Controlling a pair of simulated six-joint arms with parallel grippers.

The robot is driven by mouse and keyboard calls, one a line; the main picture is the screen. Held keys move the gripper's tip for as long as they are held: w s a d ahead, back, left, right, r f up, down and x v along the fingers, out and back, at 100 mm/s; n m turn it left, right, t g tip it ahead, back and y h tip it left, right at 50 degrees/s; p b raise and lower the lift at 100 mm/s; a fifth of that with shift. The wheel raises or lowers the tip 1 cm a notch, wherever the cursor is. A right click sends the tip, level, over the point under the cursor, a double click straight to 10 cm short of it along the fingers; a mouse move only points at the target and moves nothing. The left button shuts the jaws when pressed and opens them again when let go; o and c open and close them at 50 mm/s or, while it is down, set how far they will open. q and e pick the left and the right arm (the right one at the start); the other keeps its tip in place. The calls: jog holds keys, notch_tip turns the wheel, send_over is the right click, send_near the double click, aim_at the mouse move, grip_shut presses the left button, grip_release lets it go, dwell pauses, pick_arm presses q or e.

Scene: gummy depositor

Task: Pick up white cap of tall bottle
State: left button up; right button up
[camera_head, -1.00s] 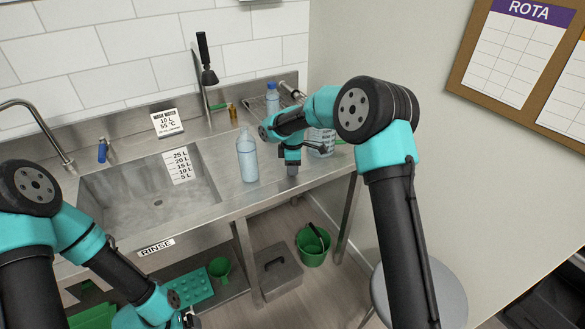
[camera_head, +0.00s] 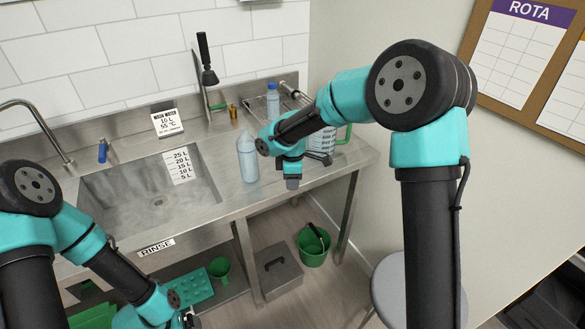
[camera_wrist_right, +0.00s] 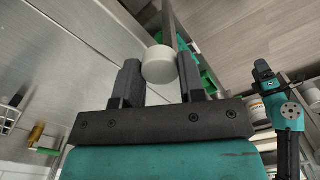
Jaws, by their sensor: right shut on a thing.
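The white cap (camera_wrist_right: 160,64) sits between the two dark fingers of my right gripper (camera_wrist_right: 160,80) in the right wrist view. The gripper is shut on it. In the head view my right gripper (camera_head: 292,184) is at the counter's front edge, right of the tall clear bottle (camera_head: 248,162). The bottle stands upright on the counter, apart from the gripper. I cannot make out the cap in the head view. My left gripper (camera_head: 190,319) is low at the bottom edge of the head view, and its fingers are too small to judge.
A measuring jug (camera_head: 325,142) with a green handle stands behind my right arm. A blue-capped bottle (camera_head: 272,100) is at the back by a wire rack. The sink (camera_head: 150,190) lies left. A green bucket (camera_head: 313,247) and a grey box (camera_head: 279,275) are below.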

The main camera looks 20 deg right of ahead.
jog(key=s, duration=0.1)
jog(key=s+a, duration=0.1)
jog(key=s, duration=0.3)
jog(key=shift+a+r, duration=0.2)
jog(key=shift+r, duration=0.05)
jog(key=o, duration=0.3)
jog(key=shift+w, duration=0.1)
grip_shut()
